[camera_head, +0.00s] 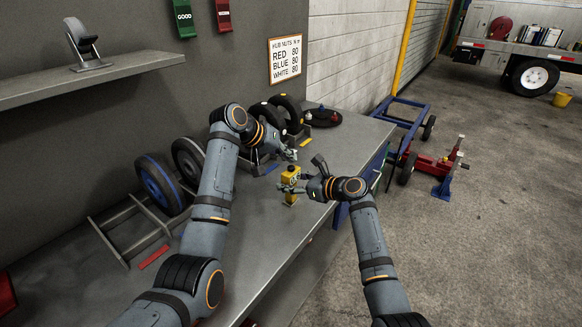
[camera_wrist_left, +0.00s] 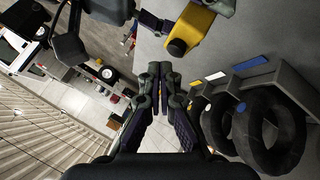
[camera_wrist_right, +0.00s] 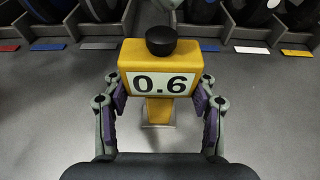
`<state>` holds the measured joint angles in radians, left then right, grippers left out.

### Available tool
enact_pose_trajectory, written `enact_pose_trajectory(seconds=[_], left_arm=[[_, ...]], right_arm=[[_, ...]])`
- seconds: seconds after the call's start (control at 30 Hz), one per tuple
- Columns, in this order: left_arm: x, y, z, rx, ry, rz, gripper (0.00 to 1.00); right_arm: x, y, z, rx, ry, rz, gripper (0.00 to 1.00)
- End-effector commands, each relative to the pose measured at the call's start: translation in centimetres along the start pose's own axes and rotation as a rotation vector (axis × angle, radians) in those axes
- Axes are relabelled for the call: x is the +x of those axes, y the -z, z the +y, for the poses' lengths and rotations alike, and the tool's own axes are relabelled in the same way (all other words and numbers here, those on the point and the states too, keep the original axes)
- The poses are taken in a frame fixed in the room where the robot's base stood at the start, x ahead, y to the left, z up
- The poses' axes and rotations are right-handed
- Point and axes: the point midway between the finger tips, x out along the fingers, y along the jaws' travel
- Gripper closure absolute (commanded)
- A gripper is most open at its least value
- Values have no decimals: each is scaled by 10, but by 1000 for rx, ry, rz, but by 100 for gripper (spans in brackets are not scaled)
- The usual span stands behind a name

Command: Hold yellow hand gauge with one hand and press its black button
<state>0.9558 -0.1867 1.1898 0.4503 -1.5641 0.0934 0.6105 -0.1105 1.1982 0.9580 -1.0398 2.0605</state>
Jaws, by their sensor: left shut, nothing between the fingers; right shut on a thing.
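The yellow hand gauge (camera_head: 291,198) is upright at the middle of the grey bench. In the right wrist view, the gauge (camera_wrist_right: 128,58) shows a white display reading 0.6, with a round black button (camera_wrist_right: 160,41) on top. My right gripper (camera_wrist_right: 160,92) is shut on the gauge, one finger on each side of its body. My left gripper (camera_head: 291,154) is shut and empty, just above and behind the gauge. In the left wrist view, my left gripper (camera_wrist_left: 164,72) has its fingertips together, apart from the gauge (camera_wrist_left: 197,24) and its dark button (camera_wrist_left: 177,47).
Several wheels stand in racks along the back of the bench, including a blue-rimmed wheel (camera_head: 160,185). Coloured labels lie before them, such as the red one (camera_head: 153,256). A torque sign (camera_head: 285,59) hangs on the wall. The bench front around the gauge is clear.

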Motion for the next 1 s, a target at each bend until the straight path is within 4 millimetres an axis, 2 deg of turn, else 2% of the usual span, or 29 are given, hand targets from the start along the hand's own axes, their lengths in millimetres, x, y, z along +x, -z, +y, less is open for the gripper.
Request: enact_pose_trajectory(seconds=[1.0], left_arm=[[6,-4,-4,0,0,0,100]], right_arm=[[0,0,0,0,0,0,80]])
